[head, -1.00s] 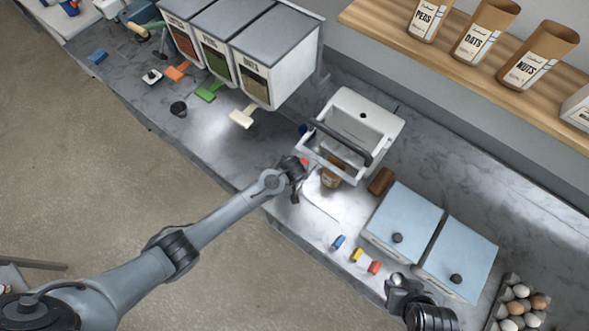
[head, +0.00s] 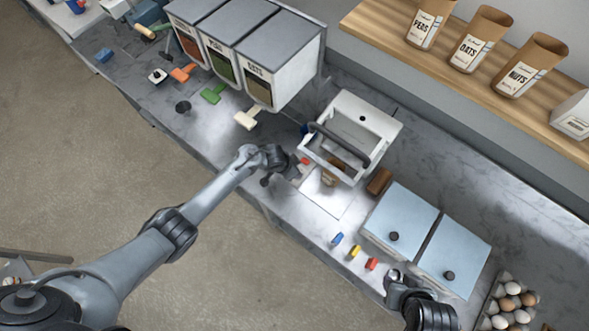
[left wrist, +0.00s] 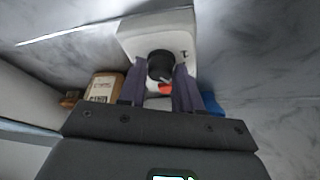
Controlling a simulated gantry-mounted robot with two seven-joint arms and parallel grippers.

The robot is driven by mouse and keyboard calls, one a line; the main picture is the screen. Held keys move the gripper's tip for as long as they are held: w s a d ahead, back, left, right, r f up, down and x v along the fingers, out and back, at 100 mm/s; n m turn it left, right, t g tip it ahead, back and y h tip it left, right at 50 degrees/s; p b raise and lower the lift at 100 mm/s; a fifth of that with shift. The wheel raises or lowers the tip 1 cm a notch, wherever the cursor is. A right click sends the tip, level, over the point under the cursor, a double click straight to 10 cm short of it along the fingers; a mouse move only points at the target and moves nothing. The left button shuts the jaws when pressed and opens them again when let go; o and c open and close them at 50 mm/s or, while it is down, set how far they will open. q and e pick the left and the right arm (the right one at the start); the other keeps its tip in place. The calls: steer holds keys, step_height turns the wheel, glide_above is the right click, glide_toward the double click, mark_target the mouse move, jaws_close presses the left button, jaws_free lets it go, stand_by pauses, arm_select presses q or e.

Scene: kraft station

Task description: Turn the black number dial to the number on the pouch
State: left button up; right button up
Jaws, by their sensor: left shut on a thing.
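The black number dial (left wrist: 160,65) sits on the front of a white machine (left wrist: 135,40) in the left wrist view. A "1" is printed on the white face beside it. My left gripper (left wrist: 160,80) has its two fingers on either side of the dial and is shut on it. In the head view my left gripper (head: 290,170) is at the machine's (head: 368,112) lower left, and the dial is hidden. The brown pouch (left wrist: 103,87) stands beside the machine's front; it also shows in the head view (head: 329,178). Its number is unreadable. My right gripper (head: 396,281) is at lower right, its fingers unclear.
A brown cylinder (head: 379,181) lies right of the pouch. Two blue-lidded boxes (head: 401,222) and small blue, yellow and red clips (head: 354,251) are at lower right. Dispenser bins (head: 262,55) stand at upper left. An egg tray (head: 490,307) is at the bottom right.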

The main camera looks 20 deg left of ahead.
arm_select(q)
steer(key=shift+w+a+f+m+g+h+b, duration=0.1)
steer(key=shift+m+g+h+b, duration=0.2)
steer(key=shift+m, duration=0.65)
steer(key=shift+a+m+g+h+b, duration=0.1)
steer(key=shift+m+g+h+b, duration=0.15)
steer(key=shift+m, duration=0.7)
steer(key=o, duration=1)
steer(key=shift+d, duration=0.1)
steer(key=shift+p+v, duration=0.85)
steer(key=shift+v, duration=4.6)
steer(key=shift+w, duration=0.1)
